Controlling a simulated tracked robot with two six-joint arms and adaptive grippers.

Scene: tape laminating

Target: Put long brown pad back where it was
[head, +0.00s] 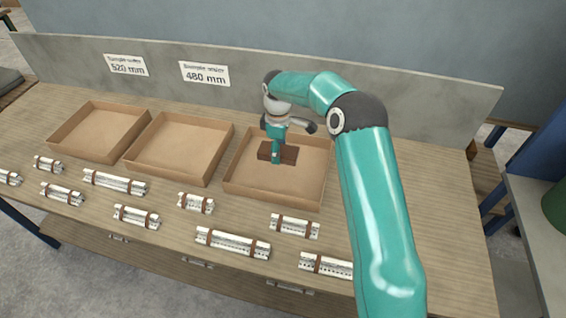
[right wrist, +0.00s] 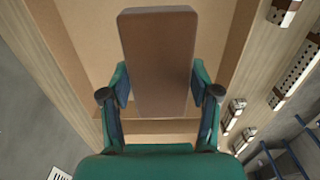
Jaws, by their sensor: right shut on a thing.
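The long brown pad (head: 288,154) is a dark brown flat block at the rightmost cardboard tray (head: 262,192). In the right wrist view the pad (right wrist: 158,60) stretches away between the fingers, with tan cardboard behind it. My right gripper (head: 276,156) is shut on the pad, one finger on each side of it. The gripper (right wrist: 158,92) also shows in the wrist view. The pad is over or in the tray; I cannot tell whether it touches the tray floor. My left gripper is not in view.
Two more cardboard trays, a middle one (head: 180,148) and a left one (head: 100,131), look empty. Several silver strips with brown bands, such as this one (head: 232,242), lie along the table front. A grey back panel (head: 420,98) with two signs stands behind.

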